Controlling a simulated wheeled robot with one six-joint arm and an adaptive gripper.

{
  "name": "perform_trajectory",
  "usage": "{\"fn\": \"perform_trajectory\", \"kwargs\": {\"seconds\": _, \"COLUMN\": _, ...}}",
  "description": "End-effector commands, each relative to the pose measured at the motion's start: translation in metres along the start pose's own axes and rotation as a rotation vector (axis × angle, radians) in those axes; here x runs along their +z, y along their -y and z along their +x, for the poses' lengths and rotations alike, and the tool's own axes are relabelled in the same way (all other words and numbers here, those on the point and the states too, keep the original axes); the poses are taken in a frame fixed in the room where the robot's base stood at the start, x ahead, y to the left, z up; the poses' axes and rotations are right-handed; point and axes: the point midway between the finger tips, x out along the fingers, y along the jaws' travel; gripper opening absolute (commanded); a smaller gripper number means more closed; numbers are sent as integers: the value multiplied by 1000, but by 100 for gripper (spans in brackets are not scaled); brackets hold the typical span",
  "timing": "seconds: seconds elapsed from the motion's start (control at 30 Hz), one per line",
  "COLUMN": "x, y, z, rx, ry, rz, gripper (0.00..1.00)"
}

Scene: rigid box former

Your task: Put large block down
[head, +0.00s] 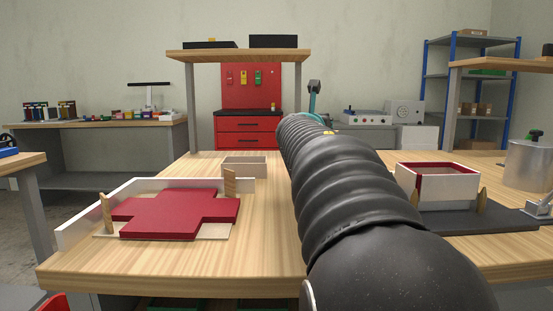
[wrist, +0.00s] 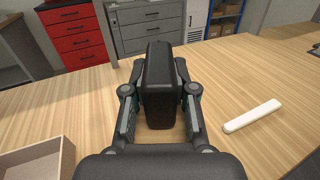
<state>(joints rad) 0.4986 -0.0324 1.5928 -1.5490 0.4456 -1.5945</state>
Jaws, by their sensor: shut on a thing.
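A black block with rounded edges (wrist: 158,88) stands upright between the two fingers of my gripper (wrist: 160,100) in the wrist view. The gripper is shut on it, with a finger against each side. Bare wooden tabletop (wrist: 95,105) lies around and below the block; I cannot tell whether its lower end touches the table. In the head view, my arm hides the block and most of the gripper.
A white bar (wrist: 252,115) lies right of the block. A cardboard box (wrist: 38,155) is at lower left. In the head view, a red cross-shaped blank (head: 178,213) lies left, and a red-and-white box (head: 437,187) stands right. The tabletop near the block is clear.

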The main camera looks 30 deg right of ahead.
Motion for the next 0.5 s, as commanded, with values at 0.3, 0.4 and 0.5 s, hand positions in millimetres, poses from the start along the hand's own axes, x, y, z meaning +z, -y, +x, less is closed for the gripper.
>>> {"fn": "perform_trajectory", "kwargs": {"seconds": 0.3, "x": -27, "y": -42, "z": 16, "rx": 0, "ry": 2, "rz": 0, "gripper": 0}}
{"fn": "perform_trajectory", "kwargs": {"seconds": 0.4, "x": -28, "y": -44, "z": 17, "rx": -1, "ry": 2, "rz": 0, "gripper": 0}}
{"fn": "perform_trajectory", "kwargs": {"seconds": 0.5, "x": -34, "y": -44, "z": 17, "rx": -1, "ry": 2, "rz": 0, "gripper": 0}}
